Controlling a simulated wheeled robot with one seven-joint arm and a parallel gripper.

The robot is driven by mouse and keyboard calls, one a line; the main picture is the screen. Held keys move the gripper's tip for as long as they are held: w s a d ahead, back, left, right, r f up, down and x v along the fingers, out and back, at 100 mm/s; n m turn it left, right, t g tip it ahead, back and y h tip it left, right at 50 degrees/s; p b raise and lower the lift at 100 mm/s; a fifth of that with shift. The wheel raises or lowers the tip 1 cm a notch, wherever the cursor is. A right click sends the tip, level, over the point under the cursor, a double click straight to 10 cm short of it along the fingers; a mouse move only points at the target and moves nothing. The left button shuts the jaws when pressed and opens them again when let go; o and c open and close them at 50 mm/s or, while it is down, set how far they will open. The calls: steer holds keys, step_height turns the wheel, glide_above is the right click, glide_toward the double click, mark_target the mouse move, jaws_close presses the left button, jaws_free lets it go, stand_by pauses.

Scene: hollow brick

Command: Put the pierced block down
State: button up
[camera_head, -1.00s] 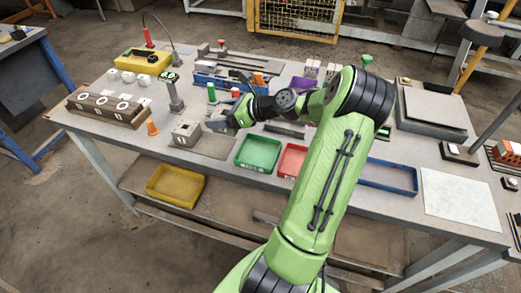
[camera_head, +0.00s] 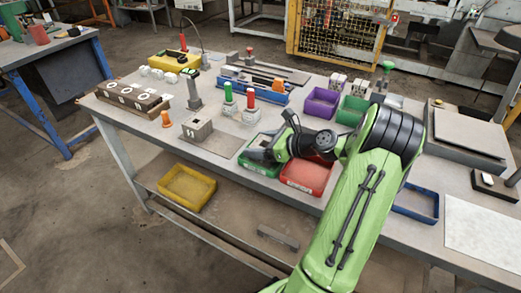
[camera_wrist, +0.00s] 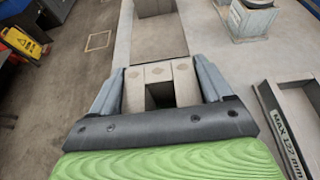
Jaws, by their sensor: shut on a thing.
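In the wrist view, my gripper (camera_wrist: 160,88) is shut on the pierced block (camera_wrist: 158,74), a grey block with a dark opening and small round marks on its top. A finger lies on either side of it. In the head view my gripper (camera_head: 262,154) is over the green tray, and the held block cannot be made out there.
The green tray (camera_head: 246,164) and red tray (camera_head: 306,180) are at the table's (camera_head: 225,172) front. A dark post (camera_head: 194,92) and orange cone (camera_head: 166,119) stand near the other block.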

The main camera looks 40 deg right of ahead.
steer(key=shift+r, duration=0.1)
steer(key=o, duration=1.2)
